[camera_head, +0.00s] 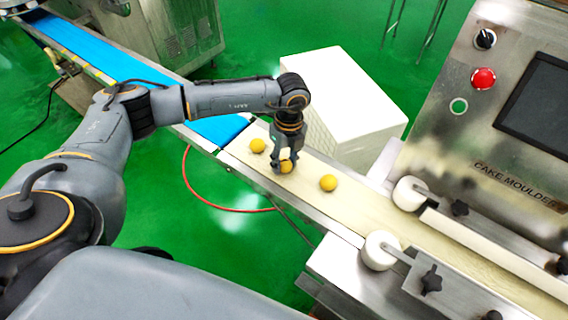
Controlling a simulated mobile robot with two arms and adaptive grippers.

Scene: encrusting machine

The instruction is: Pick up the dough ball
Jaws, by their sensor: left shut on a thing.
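Three yellow dough balls sit along the cream conveyor belt (355,209) in the head view. One dough ball (257,146) is to the left of my left gripper, and another dough ball (328,183) is to its right. My left gripper (283,166) points down at the belt and is shut on the middle dough ball (288,167). The fingers hide part of that ball. It is at or very near the belt surface; I cannot tell whether it touches. My right gripper is not in view.
A blue belt (100,62) joins the cream belt at upper left. A white box (345,85) stands behind the belt. The cake moulder machine (485,130) stands at right, with white rollers (409,193) beside the belt. Green floor lies in front.

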